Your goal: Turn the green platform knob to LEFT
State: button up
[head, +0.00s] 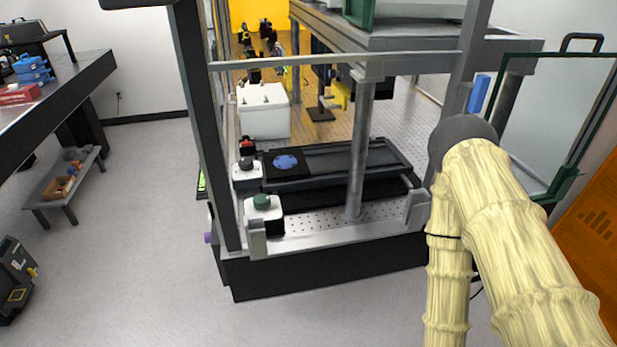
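The green platform knob (262,201) sits on top of a small white box (263,213) at the near left corner of the instrument's perforated base. Its pointer and any LEFT marking are too small to read. A dark grey knob (246,163) on a similar white box stands just behind it. A black platform (335,163) with a blue disc (286,162) on it lies to the right of the knobs. My arm, in a pale ribbed cover, reaches in at the right, well apart from the green knob. My gripper is not in view.
A frame post (195,120) rises at the left of the knobs, and a thinner post (360,150) stands to the right. A crossbar (335,60) spans above. An open glass door (560,120) is at the right.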

aim_at(261, 202)
jog(key=u, duration=0.9)
jog(key=k, duration=0.75)
jog(key=z, duration=0.4)
